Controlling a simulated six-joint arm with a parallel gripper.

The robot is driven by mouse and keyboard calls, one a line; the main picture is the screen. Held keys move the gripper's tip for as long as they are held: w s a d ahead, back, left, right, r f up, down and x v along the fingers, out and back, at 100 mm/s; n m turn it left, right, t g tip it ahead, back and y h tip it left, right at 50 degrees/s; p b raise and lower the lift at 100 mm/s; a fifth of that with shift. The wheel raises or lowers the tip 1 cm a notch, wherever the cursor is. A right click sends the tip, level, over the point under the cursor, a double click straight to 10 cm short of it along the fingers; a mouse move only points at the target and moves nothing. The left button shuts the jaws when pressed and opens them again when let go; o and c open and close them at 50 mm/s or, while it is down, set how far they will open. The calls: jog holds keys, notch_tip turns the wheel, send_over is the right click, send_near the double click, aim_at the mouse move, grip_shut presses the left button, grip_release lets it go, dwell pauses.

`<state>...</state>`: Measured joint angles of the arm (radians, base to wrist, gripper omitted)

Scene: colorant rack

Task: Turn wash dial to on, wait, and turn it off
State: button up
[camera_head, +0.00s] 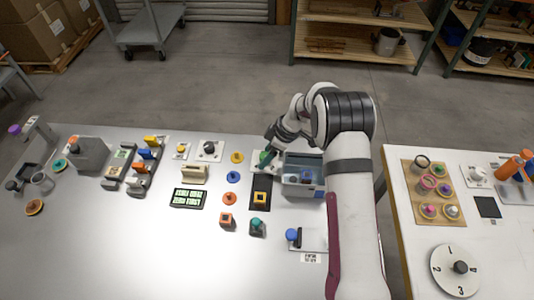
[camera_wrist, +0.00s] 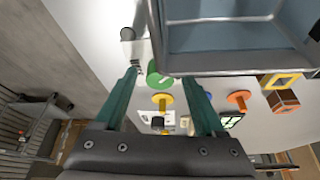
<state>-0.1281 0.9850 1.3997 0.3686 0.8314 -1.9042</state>
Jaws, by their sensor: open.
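A round green knob (camera_head: 263,156) with a white mark on top sits beside the blue-grey basin (camera_head: 303,176); it looks like the wash dial, but I cannot read a label. In the wrist view the green knob (camera_wrist: 157,76) shows between my teal fingers, beside the basin's wall (camera_wrist: 240,69). My gripper (camera_head: 270,155) is open and empty over the back of the table, close to the knob. In the wrist view my gripper (camera_wrist: 161,74) has its fingers wide apart on either side of the knob. I cannot tell whether either finger touches it. The knob's setting is unclear.
A white plate with a black dial (camera_head: 209,148) and a yellow disc (camera_head: 237,157) stand to the left. A dark display (camera_head: 187,198) lies farther left. The front left of the table is clear.

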jog(key=shift+f, duration=0.1)
grip_shut()
dwell(0.3)
jog(key=shift+m, duration=0.4)
jog(key=m, duration=0.2)
jog(key=m+t, duration=0.1)
jog(key=shift+s+a+m+t+h, duration=0.1)
jog(key=shift+m+t+h, duration=0.2)
jog(key=shift+m+h, duration=0.1)
jog(key=m+t+h, duration=0.1)
jog(key=m, duration=0.3)
jog(key=shift+s+a, duration=0.1)
jog(key=m+h, duration=0.1)
jog(key=m, duration=0.1)
jog(key=m+t, duration=0.1)
jog(key=m, duration=0.1)
jog(key=shift+a+m+h, duration=0.15)
jog(key=shift+m+h, duration=0.25)
jog(key=m+h, duration=0.1)
jog(key=m, duration=0.3)
jog(key=shift+a, duration=0.1)
jog(key=shift+m+h, duration=0.4)
